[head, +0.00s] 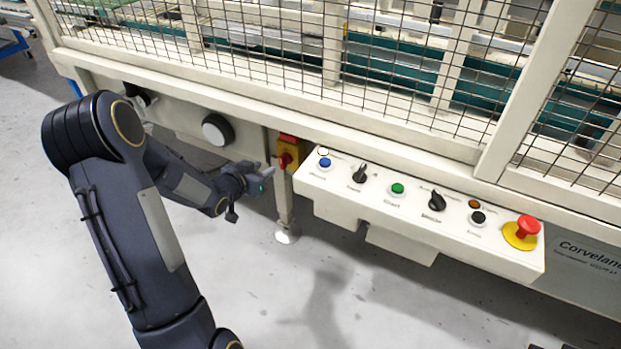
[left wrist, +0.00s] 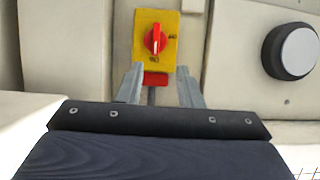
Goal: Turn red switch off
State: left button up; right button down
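The red switch (head: 286,160) is a rotary handle on a yellow plate (left wrist: 143,20), mounted on the cream machine frame left of the button panel. In the left wrist view the red handle (left wrist: 155,40) stands nearly vertical, tilted slightly; small dark labels are at its right and below, too small to read surely. My left gripper (head: 268,172) is just left of the switch in the head view. In the left wrist view its fingers (left wrist: 160,72) are spread apart and empty, short of the handle.
A cream control panel (head: 330,190) juts out right of the switch, with several buttons, dark selectors and a red emergency stop (head: 528,228). A round black-and-white knob (head: 217,130) is left of the switch. Wire mesh rises above. The grey floor (head: 400,310) in front is open.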

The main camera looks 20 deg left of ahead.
aim_at(281, 162)
pick_arm(q)
jog(key=x, duration=0.2)
jog(key=b+x, duration=0.1)
jog(key=x, duration=0.4)
jog(key=shift+d+f+b, duration=0.25)
jog(key=shift+d+b, duration=0.05)
jog(key=shift+d, duration=0.05)
jog(key=shift+w+f, duration=0.2)
jog(key=shift+w, duration=0.45)
grip_shut()
